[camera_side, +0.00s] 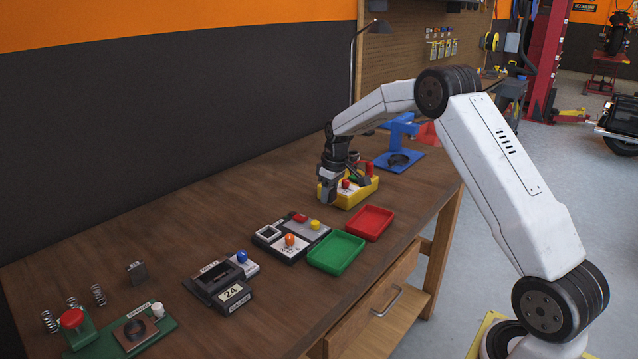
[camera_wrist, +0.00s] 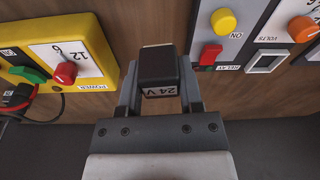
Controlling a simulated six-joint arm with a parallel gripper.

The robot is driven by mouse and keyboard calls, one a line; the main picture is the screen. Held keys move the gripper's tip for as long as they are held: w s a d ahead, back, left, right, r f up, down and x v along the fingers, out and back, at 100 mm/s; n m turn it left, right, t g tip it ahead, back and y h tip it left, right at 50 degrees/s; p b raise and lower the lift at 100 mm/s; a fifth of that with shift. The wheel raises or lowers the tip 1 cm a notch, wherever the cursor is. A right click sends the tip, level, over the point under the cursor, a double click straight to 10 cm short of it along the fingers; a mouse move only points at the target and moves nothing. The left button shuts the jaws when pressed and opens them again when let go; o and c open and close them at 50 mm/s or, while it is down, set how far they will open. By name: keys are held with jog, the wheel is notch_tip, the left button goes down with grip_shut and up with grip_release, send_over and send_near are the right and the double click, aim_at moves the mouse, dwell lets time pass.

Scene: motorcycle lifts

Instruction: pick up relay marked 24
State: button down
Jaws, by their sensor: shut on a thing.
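My gripper (camera_wrist: 158,78) is shut on a black relay (camera_wrist: 157,64) marked "24 V". The relay sits between the two fingers in the wrist view, over the wooden bench. In the side view my gripper (camera_side: 330,190) is low over the bench, beside the yellow power box (camera_side: 357,194). There the held relay is hard to make out against the dark fingers.
A tester with a square relay socket (camera_wrist: 265,62) shows right in the wrist view. Green (camera_side: 336,253) and red (camera_side: 369,223) trays lie nearby. A black device labelled 24 (camera_side: 228,291) and a dark block (camera_side: 137,272) stand farther left. Bench between is clear.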

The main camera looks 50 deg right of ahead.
jog(key=s+a+r, duration=0.3)
jog(key=s+r, duration=0.3)
jog(key=s, duration=0.4)
jog(key=shift+s+a, duration=0.15)
jog(key=shift+r, duration=0.1)
